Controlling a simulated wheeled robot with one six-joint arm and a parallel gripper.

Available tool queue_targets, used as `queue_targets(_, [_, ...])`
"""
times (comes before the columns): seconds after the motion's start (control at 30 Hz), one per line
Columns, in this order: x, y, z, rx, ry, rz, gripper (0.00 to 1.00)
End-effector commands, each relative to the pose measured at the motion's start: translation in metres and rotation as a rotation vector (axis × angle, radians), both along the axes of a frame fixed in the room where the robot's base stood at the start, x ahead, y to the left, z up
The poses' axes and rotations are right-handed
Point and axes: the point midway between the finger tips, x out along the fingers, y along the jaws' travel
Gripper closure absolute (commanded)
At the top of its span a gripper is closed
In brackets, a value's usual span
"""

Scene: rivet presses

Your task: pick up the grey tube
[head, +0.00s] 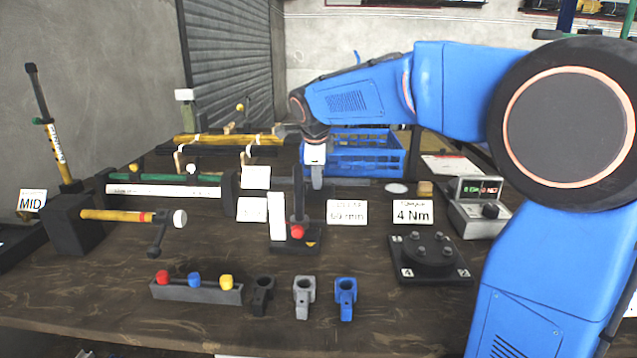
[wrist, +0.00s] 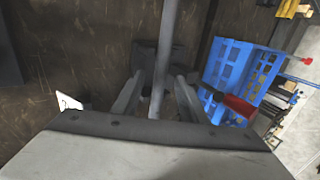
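A short grey tube-like piece (head: 303,291) with an open ring top and a tab below stands at the front of the bench in the head view. It is between a dark piece (head: 262,290) and a blue piece (head: 346,292) of like shape. My gripper (head: 317,183) points down well behind it, beside the small lever press (head: 298,240). In the wrist view, my gripper's fingers (wrist: 160,76) are apart. A long grey bar (wrist: 167,50) runs between them in the picture, with gaps on both sides. I cannot tell its depth. I do not make out the grey piece in the wrist view.
A grey block (head: 197,292) with red, blue and yellow knobs stands left of the pieces. A dark round fixture (head: 430,257) and a meter box (head: 480,218) are at right. A blue crate (head: 376,158) is behind my gripper. Long bars lie on racks at left.

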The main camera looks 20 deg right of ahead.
Motion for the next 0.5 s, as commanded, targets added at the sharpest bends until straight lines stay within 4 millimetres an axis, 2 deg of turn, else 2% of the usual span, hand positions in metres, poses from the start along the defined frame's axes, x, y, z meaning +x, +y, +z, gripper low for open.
queue_targets(0.1, [0.006,-0.0021,-0.0104,0.0,0.0,0.0,0.61])
queue_targets(0.33, [0.0069,-0.0023,-0.0118,0.0,-0.001,0.0,0.61])
queue_targets(0.37, [0.0069,-0.0022,-0.0118,0.0,-0.001,0.0,0.66])
queue_targets(0.5, [0.0069,-0.0022,-0.0118,0.0,-0.001,0.0,0.99])
